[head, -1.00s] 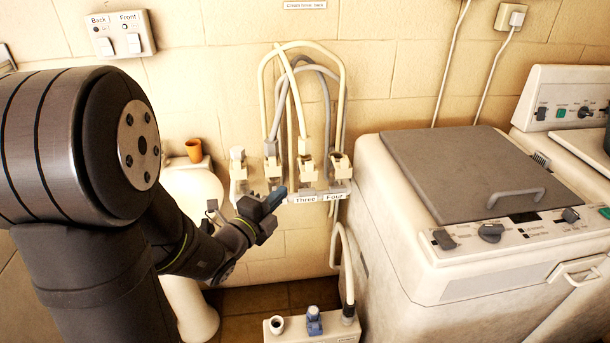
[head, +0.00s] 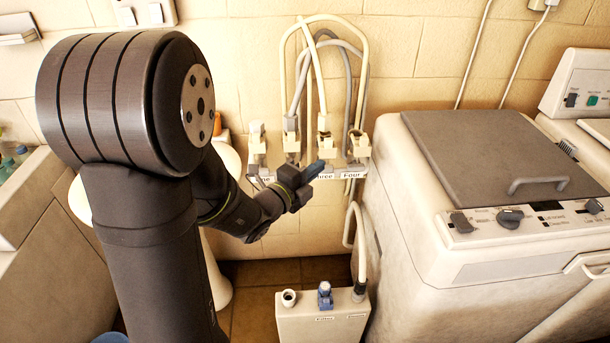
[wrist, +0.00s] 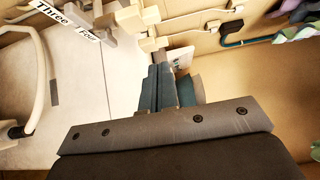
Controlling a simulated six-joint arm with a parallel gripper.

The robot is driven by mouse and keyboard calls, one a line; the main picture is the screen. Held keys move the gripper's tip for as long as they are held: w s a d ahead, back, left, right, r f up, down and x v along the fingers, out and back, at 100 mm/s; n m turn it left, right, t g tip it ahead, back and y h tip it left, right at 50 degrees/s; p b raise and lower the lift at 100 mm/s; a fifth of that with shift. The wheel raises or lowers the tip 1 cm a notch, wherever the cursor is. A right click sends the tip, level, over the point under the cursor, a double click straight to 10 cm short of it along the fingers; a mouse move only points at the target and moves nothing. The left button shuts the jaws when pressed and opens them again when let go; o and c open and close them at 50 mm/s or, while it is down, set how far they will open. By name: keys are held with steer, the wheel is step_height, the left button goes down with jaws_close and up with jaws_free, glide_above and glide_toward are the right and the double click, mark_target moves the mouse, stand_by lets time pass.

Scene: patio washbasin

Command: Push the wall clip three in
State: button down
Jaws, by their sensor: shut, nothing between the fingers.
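A pale wall rail holds a row of clips with hoses. The label "Three" (head: 328,177) is partly covered by my gripper, and "Four" (head: 379,174) is to its right. Wall clip three (head: 324,146), a cream block with a pale hose, stands above its label. My gripper (head: 318,168) is shut and empty, its tip in front of the rail just below clip three; I cannot tell whether it touches. In the wrist view my shut fingers (wrist: 160,82) point up the picture, and the labels "Three" (wrist: 52,10) and "Four" (wrist: 88,33) show at upper left.
A cream washing machine (head: 450,290) stands close to the right of the rail. A small box with connectors (head: 320,325) is below on the floor. Clip four (head: 359,145) and clip two (head: 291,142) flank clip three. An orange cup (head: 221,124) sits behind my arm.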

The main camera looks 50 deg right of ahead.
mark_target(321, 146)
steer(key=d, duration=0.2)
steer(key=w+d, duration=0.1)
steer(key=d, duration=0.2)
steer(key=shift+w+d, duration=0.95)
steer(key=shift+d, duration=0.05)
steer(key=shift+w+d, duration=1.2)
steer(key=shift+w+d+r, duration=0.1)
steer(key=shift+w+d, duration=0.15)
steer(key=shift+w, duration=0.05)
